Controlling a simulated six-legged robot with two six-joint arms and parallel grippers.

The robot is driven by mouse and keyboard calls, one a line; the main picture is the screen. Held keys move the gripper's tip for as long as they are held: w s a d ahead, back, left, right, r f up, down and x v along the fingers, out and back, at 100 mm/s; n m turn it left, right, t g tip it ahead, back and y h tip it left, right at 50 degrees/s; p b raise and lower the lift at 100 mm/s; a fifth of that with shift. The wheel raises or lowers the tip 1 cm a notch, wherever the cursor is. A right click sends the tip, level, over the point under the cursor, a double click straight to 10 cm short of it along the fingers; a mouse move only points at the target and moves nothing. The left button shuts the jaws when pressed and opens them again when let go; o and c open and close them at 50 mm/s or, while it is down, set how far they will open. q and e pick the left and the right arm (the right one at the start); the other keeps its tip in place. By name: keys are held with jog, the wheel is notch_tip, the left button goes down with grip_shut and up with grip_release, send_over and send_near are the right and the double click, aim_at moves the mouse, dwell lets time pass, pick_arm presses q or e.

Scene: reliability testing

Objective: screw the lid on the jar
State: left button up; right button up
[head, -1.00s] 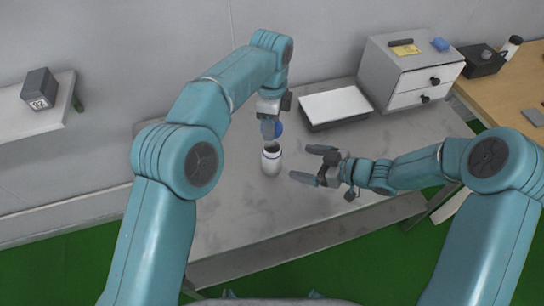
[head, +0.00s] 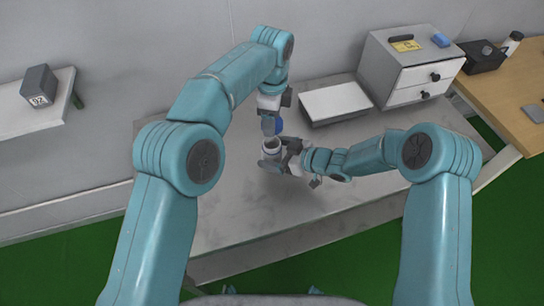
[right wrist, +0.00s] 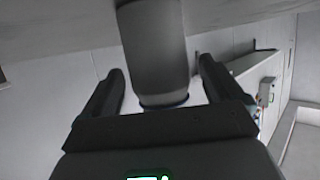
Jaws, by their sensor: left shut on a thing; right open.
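The white jar (head: 271,146) stands upright on the grey table, its open mouth facing up. My left gripper (head: 271,127) is shut on the blue lid (head: 280,126) and holds it just above the jar, apart from it. The fingers partly hide the lid. My right gripper (head: 280,156) is open at the jar's right side, low against its body. In the right wrist view the jar (right wrist: 155,45) looks grey and lies between the two spread fingers, with a visible gap on each side.
A white-topped tray (head: 336,101) lies behind on the grey table (head: 235,215). A drawer cabinet (head: 385,75) stands at the back right, next to a wooden table (head: 525,90). A shelf (head: 35,122) with a dark box is at the left. The front of the grey table is clear.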

jog(key=shift+w+a+f, duration=0.2)
jog(key=shift+a, duration=0.3)
jog(key=c, duration=1.5)
pick_arm(q)
jog(key=shift+f, duration=2.5)
jog(key=shift+f, duration=0.1)
jog(key=shift+f, duration=0.75)
jog(key=shift+f, duration=0.55)
